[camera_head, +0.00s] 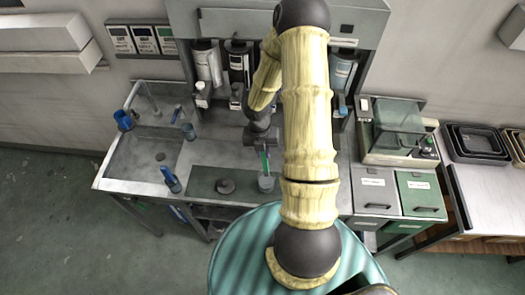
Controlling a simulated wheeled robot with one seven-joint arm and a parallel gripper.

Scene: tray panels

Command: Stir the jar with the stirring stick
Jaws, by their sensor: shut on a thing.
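A small grey-blue jar (266,184) stands on the counter, just left of my arm's upper link. A green stirring stick (264,160) stands roughly upright above it, its lower end at the jar's mouth. Whether the tip is inside the jar is too small to tell. My gripper (262,146) is shut on the stick's upper part, directly above the jar. My arm comes down from above and hides the counter to the right of the jar.
A dark round object (225,186) sits left of the jar on a dark counter panel. A blue item (172,180) stands farther left, beside the sink basin (143,154). Dispensers (207,66) line the back. A glass-topped box (398,128) stands right.

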